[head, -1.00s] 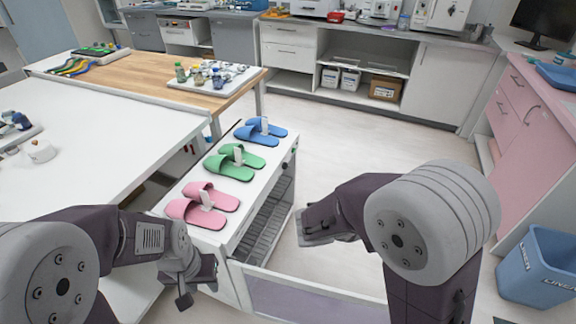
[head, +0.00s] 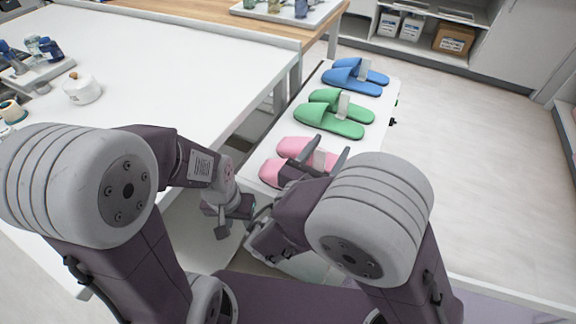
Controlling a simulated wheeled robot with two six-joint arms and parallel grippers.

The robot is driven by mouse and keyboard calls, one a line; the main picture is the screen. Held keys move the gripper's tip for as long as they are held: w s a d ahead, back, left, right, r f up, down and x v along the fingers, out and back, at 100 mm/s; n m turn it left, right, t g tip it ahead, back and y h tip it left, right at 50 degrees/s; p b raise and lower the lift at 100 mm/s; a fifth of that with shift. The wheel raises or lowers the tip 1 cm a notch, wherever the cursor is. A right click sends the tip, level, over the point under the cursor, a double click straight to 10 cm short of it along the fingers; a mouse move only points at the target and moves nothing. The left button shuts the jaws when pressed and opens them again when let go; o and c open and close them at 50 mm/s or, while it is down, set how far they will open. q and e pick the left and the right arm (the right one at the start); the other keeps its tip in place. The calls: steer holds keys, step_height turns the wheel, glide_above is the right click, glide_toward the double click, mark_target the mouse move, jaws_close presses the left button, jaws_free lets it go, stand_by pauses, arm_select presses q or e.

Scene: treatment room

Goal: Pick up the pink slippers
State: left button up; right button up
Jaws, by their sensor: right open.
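The pink slippers (head: 290,145) lie side by side at the near end of a narrow white cart top, with a white tag standing between them. My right gripper (head: 325,153) is open, with its two dark fingers apart over the pink pair, one finger on each side of the tag. The fingers and wrist hide part of the slippers, and I cannot tell whether they touch them. My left gripper (head: 235,215) is open and empty, low beside the near left side of the cart.
Green slippers (head: 322,118) and blue slippers (head: 350,82) lie farther back on the same cart top (head: 375,139). A large white table (head: 165,70) stands to the left, holding a white jar (head: 82,88). The floor at the right is clear.

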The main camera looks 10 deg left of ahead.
mark_target(322, 150)
steer(key=shift+n+t+y, duration=0.4)
steer(key=shift+n+y, duration=0.3)
steer(key=shift+y, duration=0.2)
steer(key=a+f, duration=0.1)
steer(key=s+f+b, duration=0.1)
steer(key=s+a+f+b, duration=0.1)
steer(key=shift+s+a+f, duration=0.25)
steer(key=shift+a, duration=0.35)
steer(key=b+x, duration=0.1)
steer(key=x, duration=0.2)
steer(key=shift+w+d+f, duration=0.1)
steer(key=shift+w+d, duration=0.05)
steer(key=shift+w, duration=0.3)
steer(key=shift+w+d+b, duration=0.1)
steer(key=shift+w+b, duration=0.1)
steer(key=shift+b, duration=0.15)
steer(key=x, duration=0.1)
steer(key=b+x, duration=0.1)
steer(key=x, duration=0.2)
steer(key=shift+w+f+b, duration=0.15)
steer(key=shift+f+b, duration=0.15)
steer(key=shift+b, duration=0.1)
steer(key=shift+w, duration=0.2)
steer(key=shift+r, duration=0.15)
jaws_close()
